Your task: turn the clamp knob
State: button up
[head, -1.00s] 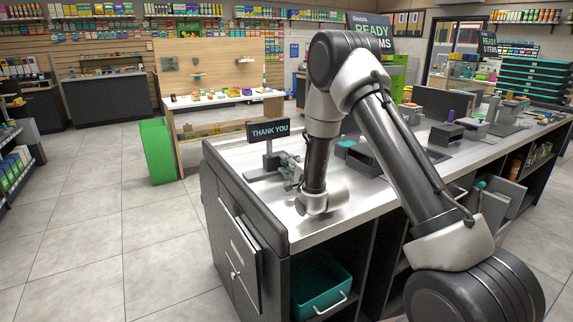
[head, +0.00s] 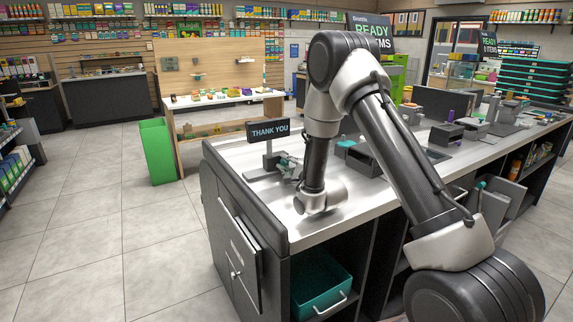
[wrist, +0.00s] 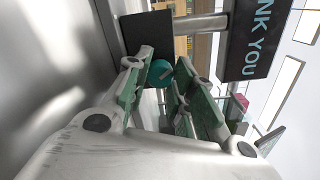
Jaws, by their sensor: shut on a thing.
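The teal clamp knob (wrist: 160,73) shows between the fingertips in the wrist view, close to the dark plate and grey post of the sign stand. My gripper (wrist: 162,66) has its green-padded fingers on either side of the knob and is shut on it. The fingers hide part of the knob. In the head view my gripper (head: 287,168) is low over the near left end of the counter, beside the sign stand. The knob is too small there to make out clearly.
The THANK YOU sign (head: 269,131) stands on its post right by my gripper. The metal counter (head: 231,151) has dark devices farther right. A teal bin (head: 321,287) sits on the shelf below. Floor at left is open.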

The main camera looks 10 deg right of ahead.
jog(key=o, duration=0.5)
jog(key=shift+s, duration=0.1)
jog(key=shift+v, duration=2.4)
jog(key=shift+o, duration=0.2)
jog(key=s+n, duration=0.1)
jog(key=s+d+n, duration=0.1)
jog(key=s+n, duration=0.1)
jog(key=shift+x, duration=4.1)
jog(key=c, duration=0.6)
